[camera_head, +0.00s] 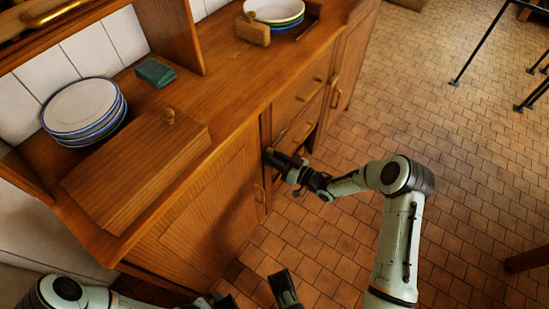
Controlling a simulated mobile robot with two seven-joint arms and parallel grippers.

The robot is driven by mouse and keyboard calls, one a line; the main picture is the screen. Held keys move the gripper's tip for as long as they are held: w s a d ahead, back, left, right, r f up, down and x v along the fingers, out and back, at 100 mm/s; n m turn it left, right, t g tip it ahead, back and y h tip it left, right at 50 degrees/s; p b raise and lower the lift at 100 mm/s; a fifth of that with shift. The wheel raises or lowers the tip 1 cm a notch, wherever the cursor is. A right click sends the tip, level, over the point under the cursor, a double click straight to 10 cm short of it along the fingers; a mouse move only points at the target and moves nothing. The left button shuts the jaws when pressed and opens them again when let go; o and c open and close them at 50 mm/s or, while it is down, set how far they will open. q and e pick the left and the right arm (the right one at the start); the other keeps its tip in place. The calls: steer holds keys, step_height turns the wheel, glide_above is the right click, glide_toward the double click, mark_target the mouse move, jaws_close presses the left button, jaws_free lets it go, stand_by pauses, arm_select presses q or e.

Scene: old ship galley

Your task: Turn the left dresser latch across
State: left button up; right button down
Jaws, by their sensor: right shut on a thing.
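The wooden dresser (190,215) runs from the lower left to the top right, with its doors and drawers facing the tiled floor. My right gripper (270,155) is against the dresser front, by the upper right edge of the left door. It is shut on what seems to be the left dresser latch, which the dark fingers hide; its angle cannot be told.
On the dresser top are a plate stack (84,108), a wooden box with a brass knob (140,165), a green block (155,73) and more plates (274,10). The tiled floor (450,130) is largely clear; dark metal legs (478,45) stand at the upper right.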

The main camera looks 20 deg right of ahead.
arm_select(q)
steer(key=shift+w+a+f, duration=0.1)
steer(key=shift+w, duration=0.05)
arm_select(e)
steer(key=shift+w+d+f+m, duration=0.1)
steer(key=shift+f+m, duration=0.05)
steer(key=shift+m, duration=2.4)
steer(key=shift+s+d+f+m, duration=0.1)
steer(key=shift+f+m, duration=0.1)
steer(key=shift+m, duration=2.4)
steer(key=shift+w+d+f+m, duration=0.1)
steer(key=shift+f+m, duration=0.05)
steer(key=shift+m, duration=2.4)
steer(key=c, duration=0.9)
jaws_free()
arm_select(q)
steer(key=shift+g, duration=0.5)
steer(key=s, duration=0.1)
steer(key=s+d+r+p, duration=0.1)
steer(key=s+r+p, duration=0.1)
steer(key=shift+d+r, duration=0.2)
steer(key=shift+d, duration=0.05)
arm_select(e)
steer(key=v, duration=1.3)
steer(key=shift+d, duration=0.1)
